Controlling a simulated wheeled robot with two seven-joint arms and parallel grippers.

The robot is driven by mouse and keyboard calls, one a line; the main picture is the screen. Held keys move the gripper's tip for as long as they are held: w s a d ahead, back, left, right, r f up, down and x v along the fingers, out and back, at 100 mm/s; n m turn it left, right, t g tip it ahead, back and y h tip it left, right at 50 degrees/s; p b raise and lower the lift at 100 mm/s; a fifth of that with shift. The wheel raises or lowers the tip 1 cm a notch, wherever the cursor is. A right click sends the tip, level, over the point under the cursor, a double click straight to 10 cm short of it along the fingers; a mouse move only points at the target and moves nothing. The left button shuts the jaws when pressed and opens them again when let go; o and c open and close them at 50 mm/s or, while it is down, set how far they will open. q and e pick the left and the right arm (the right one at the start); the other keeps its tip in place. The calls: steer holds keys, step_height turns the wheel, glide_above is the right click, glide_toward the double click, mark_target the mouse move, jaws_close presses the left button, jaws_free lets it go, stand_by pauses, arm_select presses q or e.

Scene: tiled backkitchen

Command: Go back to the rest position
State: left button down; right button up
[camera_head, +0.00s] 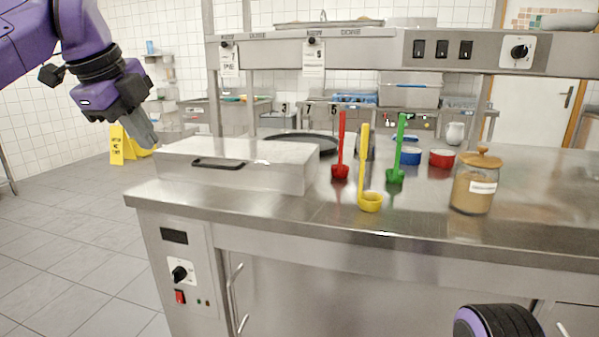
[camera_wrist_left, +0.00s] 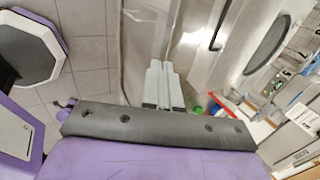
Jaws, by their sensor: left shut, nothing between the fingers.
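My left gripper (camera_head: 143,131) is in the air at the left, just beyond the left end of the steel counter (camera_head: 290,212) in the head view. Its grey fingers point down and to the right, close together and empty. In the left wrist view the fingers (camera_wrist_left: 160,75) are side by side with nothing between them. A steel drawer box (camera_head: 240,165) with a dark handle stands on the counter just right of the fingers; whether they touch it is hard to tell. At the bottom right, a dark, purple-edged part of my own body shows. My right gripper is not in view.
A red ladle (camera_head: 340,150), a yellow ladle (camera_head: 364,170) and a green ladle (camera_head: 398,150) stand upright on the counter. A glass jar with wooden lid (camera_head: 474,184) stands at right. A black pan (camera_head: 290,137) lies behind the box. The floor at left is clear before a yellow sign (camera_head: 122,146).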

arm_select(q)
steer(key=w+a+f+m+t+y, duration=0.2)
steer(key=w+f+m+y, duration=0.25)
steer(key=f+m, duration=0.4)
steer(key=w+a+f+m+t+y, duration=0.2)
steer(key=w+f+m+y, duration=0.2)
steer(key=f+m+y, duration=0.4)
steer(key=s+d+f+m+t+h, duration=0.1)
steer(key=s+d+f+m+h, duration=0.15)
steer(key=f+m, duration=0.85)
steer(key=s+d+f+m+t+h, duration=0.1)
steer(key=s+f+m+h, duration=0.3)
steer(key=f, duration=1.3)
steer(key=s+f+m+g+h, duration=0.1)
steer(key=s+f+m+g, duration=0.2)
steer(key=s+f+m, duration=0.9)
steer(key=s+a+f+g, duration=0.25)
steer(key=s+f, duration=0.35)
steer(key=s, duration=0.6)
steer(key=s+a+f+g, duration=0.25)
steer(key=s+f, duration=0.35)
steer(key=s, duration=0.6)
step_height(320, 180, up, 14)
steer(key=p, duration=1.3)
steer(key=shift+d+f+m, duration=0.25)
steer(key=shift+d+m, duration=0.1)
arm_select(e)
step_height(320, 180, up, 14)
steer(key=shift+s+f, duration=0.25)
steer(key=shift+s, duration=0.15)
